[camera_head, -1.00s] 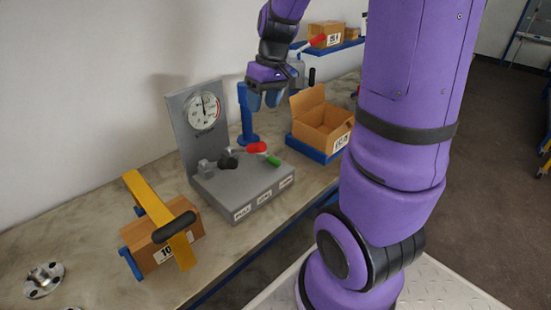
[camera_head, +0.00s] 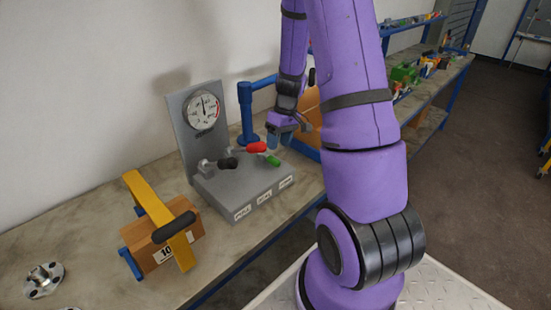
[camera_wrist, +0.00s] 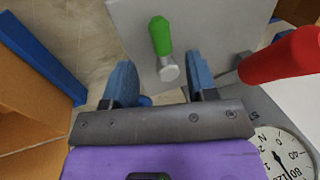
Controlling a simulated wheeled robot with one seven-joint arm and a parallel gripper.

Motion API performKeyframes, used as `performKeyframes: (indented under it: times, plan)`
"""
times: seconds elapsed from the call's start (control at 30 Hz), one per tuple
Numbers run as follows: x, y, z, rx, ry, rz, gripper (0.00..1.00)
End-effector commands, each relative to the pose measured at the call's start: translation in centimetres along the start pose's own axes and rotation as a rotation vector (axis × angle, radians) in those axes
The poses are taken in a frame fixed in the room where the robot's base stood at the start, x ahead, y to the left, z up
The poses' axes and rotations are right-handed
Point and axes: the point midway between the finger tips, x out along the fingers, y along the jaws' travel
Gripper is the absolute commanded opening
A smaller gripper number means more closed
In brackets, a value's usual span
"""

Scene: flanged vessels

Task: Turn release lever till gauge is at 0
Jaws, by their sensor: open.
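A grey control box (camera_head: 235,200) with an upright back plate stands on the bench. Its round white gauge (camera_head: 203,112) has a needle standing off the end of the scale, pointing roughly up; the gauge also shows upside down in the wrist view (camera_wrist: 290,158). The box carries a black lever (camera_head: 228,163), a red lever (camera_head: 257,147) and a green lever (camera_head: 273,160). My gripper (camera_head: 280,141) is open just above the green lever. In the wrist view, the green lever (camera_wrist: 160,36) lies ahead between the open fingers (camera_wrist: 162,82), and the red lever (camera_wrist: 283,58) is to the right.
An open cardboard box (camera_wrist: 25,85) is close beside my gripper. A metal flange (camera_head: 44,280) lies front left.

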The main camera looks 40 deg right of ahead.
Motion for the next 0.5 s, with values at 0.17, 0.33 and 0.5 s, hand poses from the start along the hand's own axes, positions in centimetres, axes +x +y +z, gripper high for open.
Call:
performKeyframes:
  times: [0.17, 0.33, 0.5]
  plan:
    - [3.2, 0.0, 0.1, 0.001, -0.003, -0.002, 0.52]
    - [5.2, 0.0, 0.1, 0.002, -0.002, -0.002, 0.52]
    - [6.0, 0.0, 0.1, 0.0, -0.001, 0.0, 0.52]
